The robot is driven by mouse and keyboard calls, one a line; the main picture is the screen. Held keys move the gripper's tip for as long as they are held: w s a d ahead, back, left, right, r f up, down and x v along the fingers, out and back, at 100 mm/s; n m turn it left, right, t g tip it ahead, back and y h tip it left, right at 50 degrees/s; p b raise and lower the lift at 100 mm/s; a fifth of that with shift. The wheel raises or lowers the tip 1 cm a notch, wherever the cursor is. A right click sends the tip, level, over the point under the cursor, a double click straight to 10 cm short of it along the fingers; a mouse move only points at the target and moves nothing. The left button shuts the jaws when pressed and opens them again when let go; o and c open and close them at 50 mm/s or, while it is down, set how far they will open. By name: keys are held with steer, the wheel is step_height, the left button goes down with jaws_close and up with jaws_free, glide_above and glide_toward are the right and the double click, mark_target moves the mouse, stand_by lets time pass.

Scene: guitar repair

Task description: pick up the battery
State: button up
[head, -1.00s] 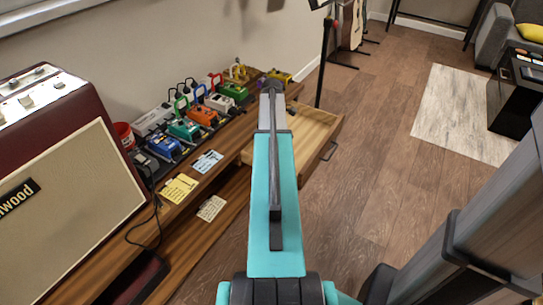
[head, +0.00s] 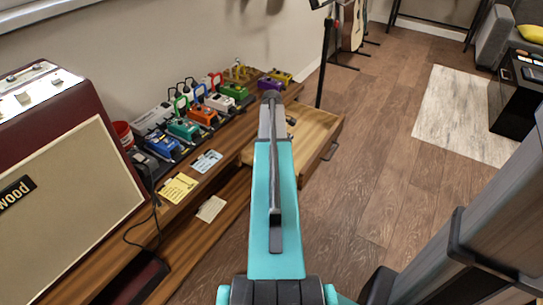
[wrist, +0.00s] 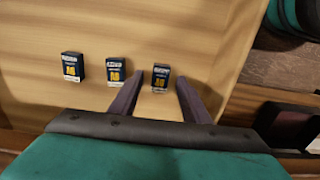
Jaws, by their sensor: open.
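Three small dark box-shaped batteries with yellow and white markings lie in a row on the light wooden drawer floor in the wrist view: a left one (wrist: 71,67), a middle one (wrist: 116,71) and a right one (wrist: 160,77). My gripper (wrist: 159,82) is open in the wrist view. Its two dark fingers point toward the right battery, which shows between their tips with a gap on each side. The middle battery is close outside the left finger.
The open drawer (head: 318,130) sticks out from the wooden bench, its handle on the right. Effect pedals (head: 201,114) stand along the bench top, with yellow (head: 178,187) and blue (head: 206,161) notes. A red amplifier (head: 60,170) is at left.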

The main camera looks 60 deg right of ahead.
jaws_close()
steer(key=shift+r, duration=0.1)
step_height(320, 180, up, 10)
steer(key=p, duration=0.2)
stand_by(0.5)
stand_by(0.6)
step_height(320, 180, up, 13)
steer(key=m+p, duration=0.3)
steer(key=p, duration=1.2)
steer(key=shift+a+r+m, duration=0.15)
steer(key=shift+a+m, duration=0.1)
steer(key=shift+m, duration=0.05)
steer(key=shift+s, duration=0.2)
